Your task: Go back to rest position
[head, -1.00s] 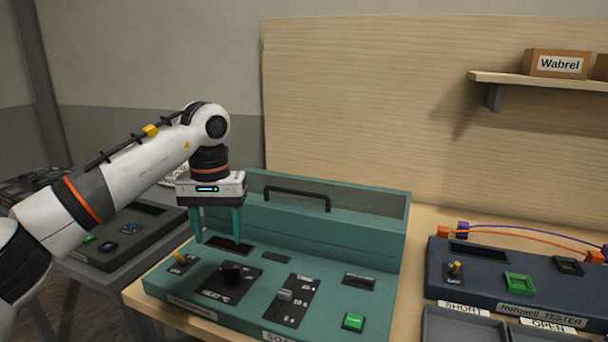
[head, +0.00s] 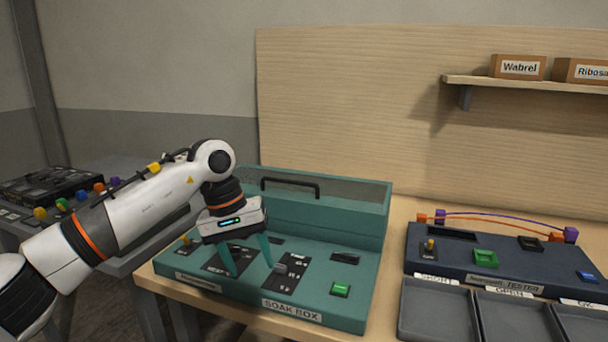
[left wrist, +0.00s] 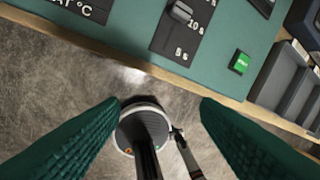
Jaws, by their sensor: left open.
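My left gripper (head: 252,268) is open and empty, its two teal fingers pointing down over the front part of the teal soak box (head: 352,255). In the left wrist view, the fingers (left wrist: 160,125) are spread wide with the floor and part of my own base between them. The soak box's front panel has a grey slider (head: 280,269) on a black plate, a green button (head: 340,289) and a yellow-tipped toggle (head: 186,239). In the left wrist view the slider (left wrist: 181,11) and green button (left wrist: 240,62) lie beyond the fingers. My right gripper is not in view.
The navy tester (head: 500,275) stands to the right, with grey trays (head: 437,307) in front of it. A wooden backboard (head: 350,110) rises behind, with a shelf (head: 530,84) holding boxes. Another bench with a dark console (head: 50,187) is at left.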

